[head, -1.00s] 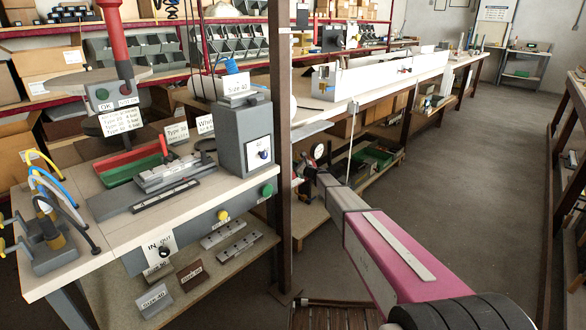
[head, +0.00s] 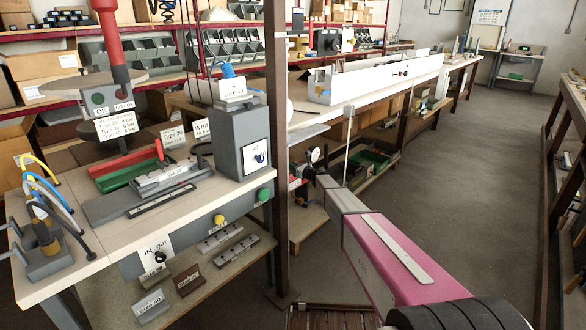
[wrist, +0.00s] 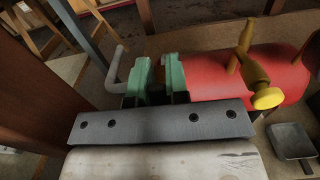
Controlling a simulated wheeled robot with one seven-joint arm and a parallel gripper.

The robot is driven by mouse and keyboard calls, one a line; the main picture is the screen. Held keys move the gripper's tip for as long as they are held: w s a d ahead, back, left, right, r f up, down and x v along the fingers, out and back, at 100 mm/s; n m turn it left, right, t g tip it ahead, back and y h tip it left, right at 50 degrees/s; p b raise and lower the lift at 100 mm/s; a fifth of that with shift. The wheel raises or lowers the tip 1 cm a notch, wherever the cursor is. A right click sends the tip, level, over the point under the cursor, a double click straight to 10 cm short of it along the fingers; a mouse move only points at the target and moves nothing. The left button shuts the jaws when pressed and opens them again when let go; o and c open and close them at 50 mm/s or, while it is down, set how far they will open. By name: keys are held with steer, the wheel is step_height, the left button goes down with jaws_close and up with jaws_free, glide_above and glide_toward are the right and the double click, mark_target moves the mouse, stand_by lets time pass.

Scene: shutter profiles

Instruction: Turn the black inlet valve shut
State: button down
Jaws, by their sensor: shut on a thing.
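In the wrist view my gripper (wrist: 157,82) has its two green fingers close together, at the left end of a red tank (wrist: 240,75). They are shut on a dark piece, the black inlet valve (wrist: 158,74), of which only a sliver shows between the fingers. A grey bent pipe (wrist: 116,72) stands just left of the fingers. In the head view my pink and grey arm reaches forward past the bench post, and the gripper itself cannot be made out there.
A brass fitting with a yellow knob (wrist: 267,98) sits on the tank, right of my gripper. A grey pan (wrist: 291,143) lies at lower right. In the head view the workbench (head: 90,265) and its dark post (head: 277,150) stand left of my arm. The aisle floor (head: 460,170) is clear.

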steer(key=c, duration=1.1)
jaws_free()
steer(key=v, duration=1)
steer(key=shift+s+d, duration=0.25)
steer(key=shift+d, duration=0.05)
steer(key=s+d+f+n+g+h, duration=0.1)
steer(key=s+d+n+g+h, duration=0.25)
steer(key=s+n, duration=0.7)
steer(key=s+d+f+n+g+h, duration=0.2)
steer(key=s+n+g, duration=0.25)
steer(key=s, duration=1.15)
steer(key=s+d+n+g+h, duration=0.1)
steer(key=s+d+n+h, duration=0.2)
steer(key=s, duration=0.4)
steer(key=s+d+r+n+g+h, duration=0.1)
steer(key=s+d+n+h, duration=0.1)
steer(key=s+d+n, duration=0.2)
steer(key=s+d+n+g+h, duration=0.1)
steer(key=s+d+n+h, duration=0.2)
steer(key=s+d, duration=0.4)
steer(key=shift+s+d+r+n+h, duration=0.1)
steer(key=shift+s+n+h, duration=0.1)
steer(key=shift+s, duration=1.05)
steer(key=shift+s+d+r+n+h, duration=0.1)
steer(key=shift+s+r+n+h, duration=0.1)
steer(key=shift+s, duration=1.05)
